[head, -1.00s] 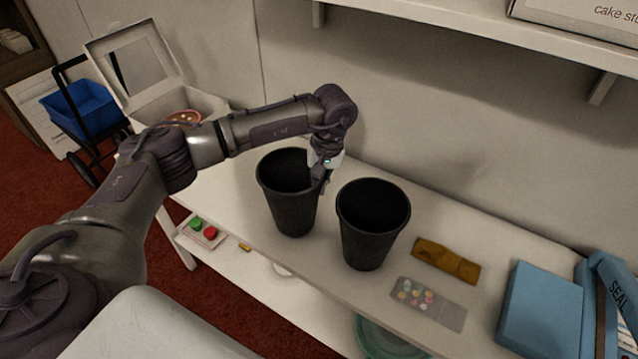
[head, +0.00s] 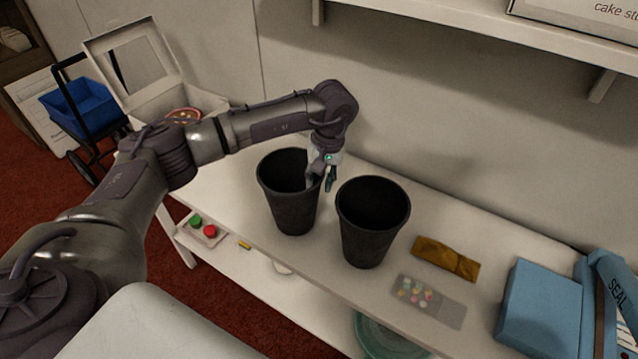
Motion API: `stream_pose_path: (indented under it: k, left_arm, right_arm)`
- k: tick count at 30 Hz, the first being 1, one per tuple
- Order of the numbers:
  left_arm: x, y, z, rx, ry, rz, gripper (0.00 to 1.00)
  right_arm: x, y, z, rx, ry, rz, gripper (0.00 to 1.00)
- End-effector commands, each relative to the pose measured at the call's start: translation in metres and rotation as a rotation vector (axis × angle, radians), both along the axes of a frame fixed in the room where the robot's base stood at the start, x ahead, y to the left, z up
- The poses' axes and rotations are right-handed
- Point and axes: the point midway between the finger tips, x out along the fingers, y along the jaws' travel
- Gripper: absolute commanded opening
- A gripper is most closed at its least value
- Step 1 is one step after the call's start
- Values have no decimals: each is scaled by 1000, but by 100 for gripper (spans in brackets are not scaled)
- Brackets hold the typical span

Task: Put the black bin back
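Two black bins stand upright side by side on the white table. The left bin (head: 291,208) and the right bin (head: 366,242) are apart, with a narrow gap between them. Both look dark and empty inside, though their bottoms are hidden. My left gripper (head: 322,183) points down at the right rim of the left bin, beside the gap. Its fingers are spread, one by the bin's rim and one to the right of it. I cannot tell whether a finger touches the rim. My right gripper is not in view.
A brown packet (head: 446,259) and a blister pack (head: 428,300) lie right of the bins. A blue box (head: 541,308) is at the far right. An open white box (head: 150,95) stands at the left end. A shelf (head: 480,35) overhangs the back.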

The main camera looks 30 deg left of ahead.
Motion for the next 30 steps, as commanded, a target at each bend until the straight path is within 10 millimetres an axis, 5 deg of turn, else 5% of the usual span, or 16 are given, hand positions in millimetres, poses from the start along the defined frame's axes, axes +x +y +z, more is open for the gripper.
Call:
stream_pose_path:
  k: [15, 30]
  left_arm:
    - [6, -12, 97, 0, -2, 0, 31]
    - [6, -13, 109, 1, 1, 0, 31]
  right_arm:
    - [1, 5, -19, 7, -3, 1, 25]
    - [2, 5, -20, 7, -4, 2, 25]
